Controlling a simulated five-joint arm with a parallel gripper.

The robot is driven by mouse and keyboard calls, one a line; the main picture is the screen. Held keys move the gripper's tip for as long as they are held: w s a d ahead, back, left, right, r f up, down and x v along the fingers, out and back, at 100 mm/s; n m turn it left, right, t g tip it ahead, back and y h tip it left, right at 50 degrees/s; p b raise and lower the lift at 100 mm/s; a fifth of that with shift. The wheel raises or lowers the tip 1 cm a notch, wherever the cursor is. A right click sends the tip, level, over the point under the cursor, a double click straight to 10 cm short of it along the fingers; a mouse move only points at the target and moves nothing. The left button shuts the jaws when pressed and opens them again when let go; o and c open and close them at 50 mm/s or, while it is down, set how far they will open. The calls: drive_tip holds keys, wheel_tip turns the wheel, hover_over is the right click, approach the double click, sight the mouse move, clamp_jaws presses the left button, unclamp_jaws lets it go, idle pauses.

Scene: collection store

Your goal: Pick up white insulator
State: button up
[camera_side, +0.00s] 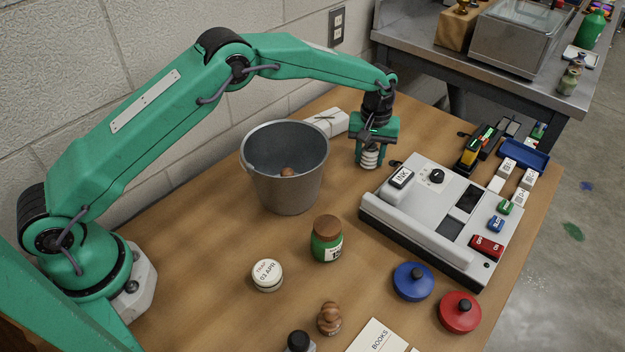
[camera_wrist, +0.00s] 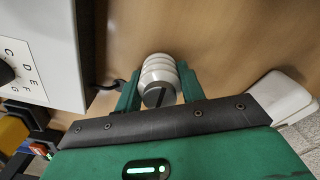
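The white insulator (camera_side: 369,158) is a small ribbed white piece below my gripper (camera_side: 368,150) in the side view, to the left of the grey-white machine. In the wrist view the insulator (camera_wrist: 161,72) shows its rings and a grey slotted end, between the two green fingers of my gripper (camera_wrist: 160,85). The fingers lie against it on both sides, with no clear gap. The fingers hide part of its sides. I cannot tell whether its lower end touches the table.
A grey bucket (camera_side: 285,190) stands left of my gripper, with a small brown thing inside. The machine (camera_side: 410,222) is close on the right. A white box (camera_side: 328,122) lies behind. A green jar (camera_side: 326,245) and a white round tin (camera_side: 267,276) stand nearer the front.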

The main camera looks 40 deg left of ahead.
sight(371, 144)
drive_tip(key=c, duration=0.4)
drive_tip(key=shift+r, duration=0.1)
drive_tip(key=shift+r, duration=4.95)
